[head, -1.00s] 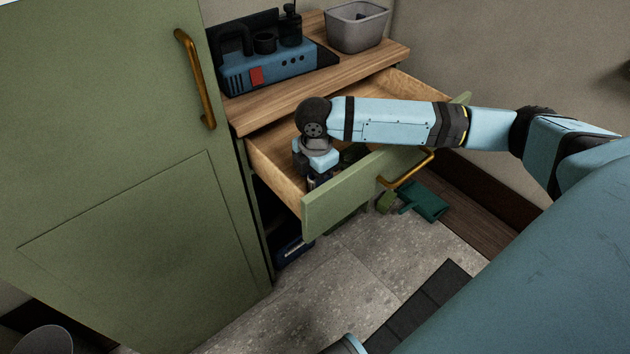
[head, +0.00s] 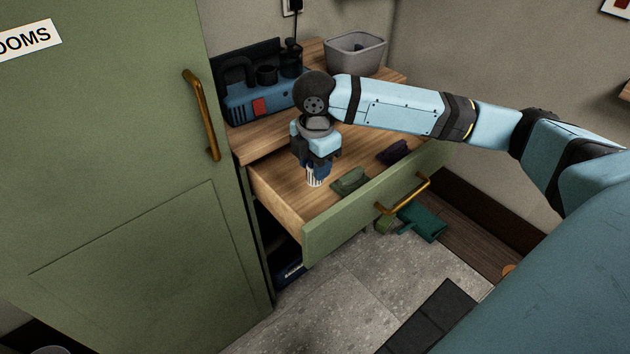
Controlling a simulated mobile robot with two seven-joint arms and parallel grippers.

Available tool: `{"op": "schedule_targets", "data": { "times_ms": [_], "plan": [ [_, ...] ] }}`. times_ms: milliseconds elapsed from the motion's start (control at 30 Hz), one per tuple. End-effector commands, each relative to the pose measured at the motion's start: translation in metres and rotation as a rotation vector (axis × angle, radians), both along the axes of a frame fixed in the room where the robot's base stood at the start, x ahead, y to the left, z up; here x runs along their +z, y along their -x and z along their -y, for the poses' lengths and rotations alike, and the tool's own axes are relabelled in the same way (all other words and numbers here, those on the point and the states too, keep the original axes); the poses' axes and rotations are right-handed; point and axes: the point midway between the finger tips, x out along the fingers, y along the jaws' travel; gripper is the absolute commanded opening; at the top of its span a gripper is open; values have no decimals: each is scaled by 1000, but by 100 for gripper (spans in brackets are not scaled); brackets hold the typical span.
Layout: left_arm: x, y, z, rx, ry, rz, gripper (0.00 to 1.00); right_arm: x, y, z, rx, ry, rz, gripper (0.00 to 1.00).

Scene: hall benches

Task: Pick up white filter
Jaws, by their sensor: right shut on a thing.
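The white filter (head: 314,179) is a small white, ribbed piece in the head view, just below my right gripper (head: 314,167). My right gripper points down and is shut on the filter, over the left part of the open drawer (head: 279,202). The upper part of the filter is hidden by the fingers. I cannot tell whether the filter is clear of the drawer floor. My left gripper is not in view.
A dark green item (head: 350,181) and a dark purple item (head: 393,152) lie in the drawer. A blue device (head: 240,108) and a grey bin (head: 356,55) stand on the wooden top. A green cabinet door (head: 120,190) stands at left. A green dustpan (head: 422,222) lies on the floor.

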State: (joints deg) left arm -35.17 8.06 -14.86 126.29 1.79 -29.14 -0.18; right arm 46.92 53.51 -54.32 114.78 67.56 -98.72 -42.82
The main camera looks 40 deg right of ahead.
Motion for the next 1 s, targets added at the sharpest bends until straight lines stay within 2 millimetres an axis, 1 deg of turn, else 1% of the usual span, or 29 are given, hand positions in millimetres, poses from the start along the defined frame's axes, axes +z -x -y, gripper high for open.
{"op": "schedule_targets", "data": {
  "times_ms": [33,100,233,367,600,833,1000],
  "plan": [
    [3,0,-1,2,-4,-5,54,18,-1,0,0,1,4,8],
    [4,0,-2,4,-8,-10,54,34,-1,0,0,0,2,8],
    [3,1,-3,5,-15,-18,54,57,0,0,1,0,2,8],
    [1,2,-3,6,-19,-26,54,72,0,0,0,0,1,8],
    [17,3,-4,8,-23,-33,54,95,0,0,0,0,0,8],
    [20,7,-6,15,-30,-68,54,113,0,0,0,0,-2,8],
    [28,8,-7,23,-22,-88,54,126,0,0,0,0,-1,8]
  ]
}}
